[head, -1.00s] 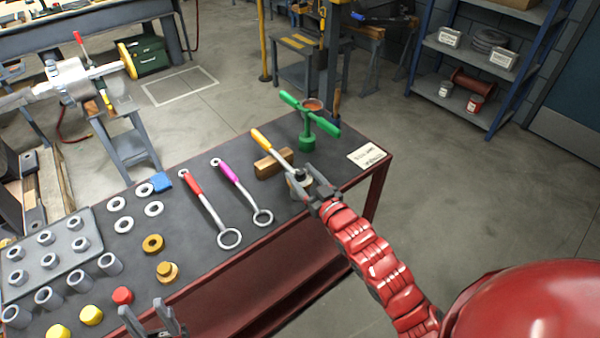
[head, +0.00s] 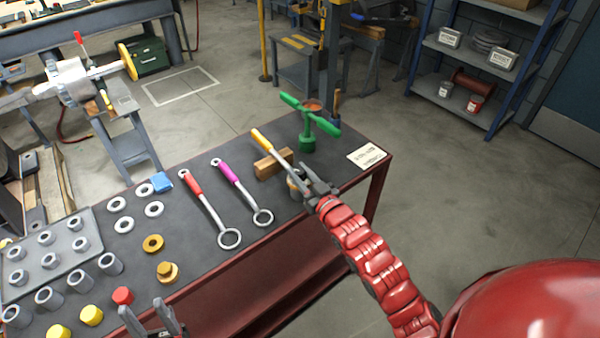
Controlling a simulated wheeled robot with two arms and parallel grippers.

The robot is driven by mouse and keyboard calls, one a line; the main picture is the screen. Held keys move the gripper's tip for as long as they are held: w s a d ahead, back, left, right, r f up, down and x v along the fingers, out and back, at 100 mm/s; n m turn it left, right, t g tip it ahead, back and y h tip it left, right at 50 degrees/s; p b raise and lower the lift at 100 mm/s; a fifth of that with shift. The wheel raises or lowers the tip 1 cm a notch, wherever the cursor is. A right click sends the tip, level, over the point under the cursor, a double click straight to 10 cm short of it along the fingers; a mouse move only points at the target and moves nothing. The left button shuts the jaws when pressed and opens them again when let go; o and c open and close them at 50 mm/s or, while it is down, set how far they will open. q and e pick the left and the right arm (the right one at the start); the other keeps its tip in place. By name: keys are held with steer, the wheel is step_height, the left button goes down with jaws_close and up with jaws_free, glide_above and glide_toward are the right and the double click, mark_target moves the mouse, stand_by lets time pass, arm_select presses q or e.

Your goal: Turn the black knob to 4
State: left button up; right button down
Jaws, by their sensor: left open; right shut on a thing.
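My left gripper (head: 148,309) is open and empty over the bench's front edge at the bottom, away from the knob.
The yellow-handled wrench (head: 269,147) leans over a wooden block (head: 268,168) close to my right gripper. A green T-handled tool (head: 307,142) stands behind, a white card (head: 367,156) lies right. Red and purple wrenches (head: 205,205) (head: 235,180) lie left, then rings and sockets.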

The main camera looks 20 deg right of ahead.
steer(key=shift+m+h, duration=0.3)
steer(key=shift+h, duration=0.1)
steer(key=c, duration=0.6)
jaws_free()
steer(key=shift+s, duration=0.1)
steer(key=shift+s+d, duration=0.15)
steer(key=shift+s, duration=0.15)
steer(key=s+d+p, duration=0.2)
steer(key=s+d, duration=0.1)
steer(key=s, duration=1.3)
steer(key=shift+s+p, duration=0.15)
steer(key=shift+p, duration=0.25)
